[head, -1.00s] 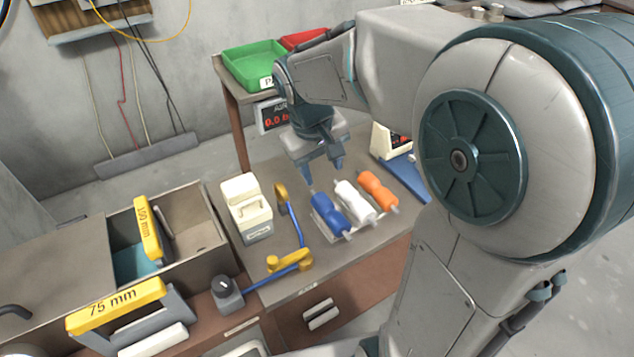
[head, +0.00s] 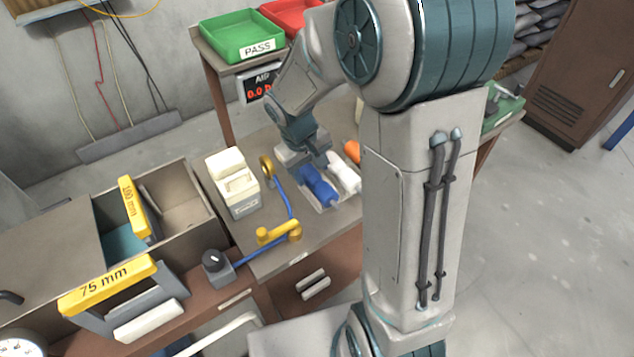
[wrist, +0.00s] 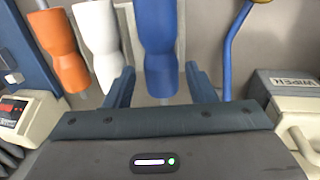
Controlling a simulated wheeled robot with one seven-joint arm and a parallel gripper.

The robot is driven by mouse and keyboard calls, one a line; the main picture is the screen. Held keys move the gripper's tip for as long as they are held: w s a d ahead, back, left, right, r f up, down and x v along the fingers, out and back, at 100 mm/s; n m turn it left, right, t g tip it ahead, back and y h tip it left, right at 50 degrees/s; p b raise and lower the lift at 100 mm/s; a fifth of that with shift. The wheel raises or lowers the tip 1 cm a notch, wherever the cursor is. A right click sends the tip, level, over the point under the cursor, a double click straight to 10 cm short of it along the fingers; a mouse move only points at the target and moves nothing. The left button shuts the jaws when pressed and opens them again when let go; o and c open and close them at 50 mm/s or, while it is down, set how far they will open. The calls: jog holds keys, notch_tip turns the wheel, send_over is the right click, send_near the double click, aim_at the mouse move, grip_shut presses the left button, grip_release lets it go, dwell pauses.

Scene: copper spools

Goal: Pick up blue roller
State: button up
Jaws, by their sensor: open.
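The blue roller (head: 318,187) lies on a light rack on the bench, left of a white roller (head: 345,173) and an orange roller (head: 352,151). The orange one is partly hidden by my arm. My gripper (head: 305,168) is low at the back end of the blue roller. In the wrist view my gripper (wrist: 160,88) is open, with one finger on each side of the near end of the blue roller (wrist: 158,42). The white roller (wrist: 98,40) and orange roller (wrist: 58,50) are to the left there. Contact with the fingers cannot be told.
A cream box (head: 232,183) marked WIPER and a blue-and-yellow curved handle (head: 284,205) stand left of the rollers. A green PASS tray (head: 242,38) and a red tray (head: 290,15) are on the shelf behind. A drawer box (head: 180,195) is at left.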

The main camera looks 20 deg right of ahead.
jog(key=shift+w+d+f, duration=0.1)
jog(key=shift+d+f, duration=0.1)
jog(key=shift+f, duration=1.25)
jog(key=c, duration=0.9)
jog(key=shift+r, duration=0.1)
jog(key=shift+r, duration=0.8)
notch_tip(320, 180, up, 3)
jog(key=shift+d+f, duration=0.1)
jog(key=shift+d, duration=0.05)
jog(key=s+d+r, duration=0.1)
jog(key=d+r, duration=0.2)
jog(key=d, duration=0.2)
jog(key=s+d+r+b, duration=0.1)
jog(key=d+r, duration=0.2)
jog(key=d, duration=0.3)
jog(key=shift+s+r, duration=0.3)
jog(key=shift+f, duration=0.1)
